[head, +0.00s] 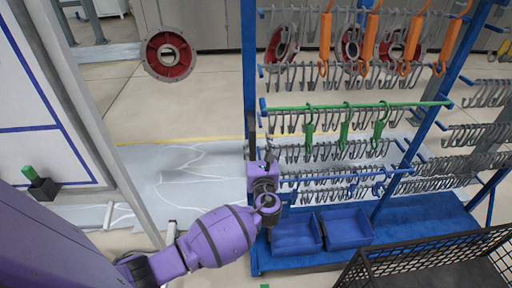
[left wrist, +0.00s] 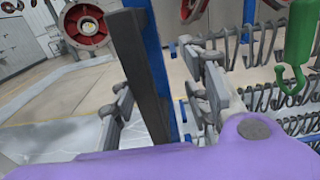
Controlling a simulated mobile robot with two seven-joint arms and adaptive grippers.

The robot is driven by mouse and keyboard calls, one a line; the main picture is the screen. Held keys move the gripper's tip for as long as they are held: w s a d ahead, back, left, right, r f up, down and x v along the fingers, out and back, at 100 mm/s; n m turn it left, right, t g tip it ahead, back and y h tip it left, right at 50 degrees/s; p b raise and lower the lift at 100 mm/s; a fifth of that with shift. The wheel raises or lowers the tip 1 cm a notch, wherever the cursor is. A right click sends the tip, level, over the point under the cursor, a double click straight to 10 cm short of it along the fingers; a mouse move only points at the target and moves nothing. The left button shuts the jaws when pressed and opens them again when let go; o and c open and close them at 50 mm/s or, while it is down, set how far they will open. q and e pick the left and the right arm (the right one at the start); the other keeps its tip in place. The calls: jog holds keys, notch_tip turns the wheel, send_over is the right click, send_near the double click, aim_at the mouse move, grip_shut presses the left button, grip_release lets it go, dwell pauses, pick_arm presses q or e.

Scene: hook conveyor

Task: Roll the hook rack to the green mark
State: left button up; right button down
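The hook rack (head: 249,75) is a blue upright frame with rows of grey hooks, a green rail and a blue base. My left gripper (head: 262,160) is at the rack's left post, at the lower rows. In the left wrist view, the left gripper (left wrist: 165,100) has its fingers spread to either side of a dark upright bar and the blue post edge (left wrist: 153,45). Gaps show, and I cannot tell whether a finger touches. A small green patch (head: 265,286) shows on the floor at the bottom edge; most of it may be cut off. My right gripper is out of view.
Two blue bins (head: 346,227) sit on the rack's base. A black mesh crate (head: 430,262) stands at the lower right. Red-and-grey wheels (head: 170,56) hang behind. A grey post (head: 100,120) and white panel stand left. Floor between them is open.

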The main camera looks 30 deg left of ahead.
pick_arm(q)
jog(key=shift+w+d, duration=0.2)
jog(key=shift+d, duration=0.2)
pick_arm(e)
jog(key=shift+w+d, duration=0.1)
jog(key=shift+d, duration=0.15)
pick_arm(q)
jog(key=v, duration=1.2)
jog(key=shift+s+a, duration=0.15)
